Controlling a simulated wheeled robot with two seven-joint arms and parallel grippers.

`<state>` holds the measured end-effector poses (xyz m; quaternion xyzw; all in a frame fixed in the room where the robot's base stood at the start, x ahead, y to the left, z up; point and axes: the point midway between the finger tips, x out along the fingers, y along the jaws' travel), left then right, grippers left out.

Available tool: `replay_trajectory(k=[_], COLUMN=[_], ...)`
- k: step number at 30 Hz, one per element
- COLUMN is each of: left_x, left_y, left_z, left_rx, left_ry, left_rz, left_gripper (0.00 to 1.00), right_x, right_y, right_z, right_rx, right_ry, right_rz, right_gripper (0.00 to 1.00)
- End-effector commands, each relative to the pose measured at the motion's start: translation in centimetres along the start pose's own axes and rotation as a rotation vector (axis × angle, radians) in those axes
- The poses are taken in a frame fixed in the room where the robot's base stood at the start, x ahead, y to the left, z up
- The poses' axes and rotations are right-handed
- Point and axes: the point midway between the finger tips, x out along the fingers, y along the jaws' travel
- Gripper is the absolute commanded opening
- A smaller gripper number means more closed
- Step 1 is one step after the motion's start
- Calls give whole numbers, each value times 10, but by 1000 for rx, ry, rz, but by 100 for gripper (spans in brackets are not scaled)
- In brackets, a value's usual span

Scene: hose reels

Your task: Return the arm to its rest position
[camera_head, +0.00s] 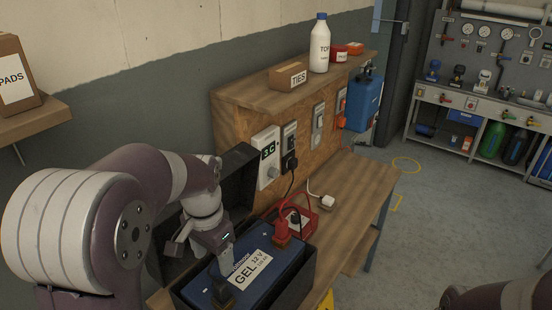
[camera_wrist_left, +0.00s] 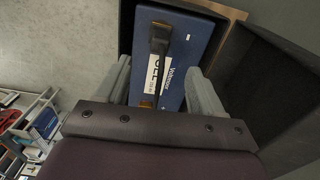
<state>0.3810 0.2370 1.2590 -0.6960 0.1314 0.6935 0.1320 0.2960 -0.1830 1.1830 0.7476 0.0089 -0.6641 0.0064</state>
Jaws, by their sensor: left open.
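My left gripper (camera_head: 224,268) is open, pointing down over the left end of a blue GEL 12 V battery (camera_head: 268,275). In the left wrist view its two fingers (camera_wrist_left: 158,85) stand apart, with the battery (camera_wrist_left: 178,62) showing between them. A black clamp (camera_head: 222,292) sits at the battery's near left end; it also shows in the left wrist view (camera_wrist_left: 160,38), and nothing is gripped.
The battery sits in a black box (camera_head: 306,272) with its lid (camera_head: 236,185) raised behind my left arm. The box stands on a wooden bench (camera_head: 345,215). A shelf with a bottle (camera_head: 319,45) and TIES box (camera_head: 288,76) rises behind.

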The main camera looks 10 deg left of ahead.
Motion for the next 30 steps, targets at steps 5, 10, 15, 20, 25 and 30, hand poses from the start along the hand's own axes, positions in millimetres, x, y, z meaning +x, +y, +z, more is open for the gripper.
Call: replay_trajectory(k=[5,10,15,20,25,30], left_x=[25,60,134,154,151,150], left_y=[25,66,77,82,82,82], left_z=[11,39,53,60,61,61], left_rx=[-120,-344,-362,-354,-353,-353], left_ry=[64,206,159,119,114,114], left_rz=[-28,-43,-27,-19,-18,-18], left_gripper=[68,68,68,68,68,68], right_x=[0,0,63,78,74,74], right_y=[0,0,0,0,0,0], right_z=[0,0,8,9,9,9], right_rx=[0,0,0,0,0,0], right_ry=[0,0,-2,0,0,1], right_rz=[0,0,0,0,0,0], right_gripper=[43,43,43,43,43,43])
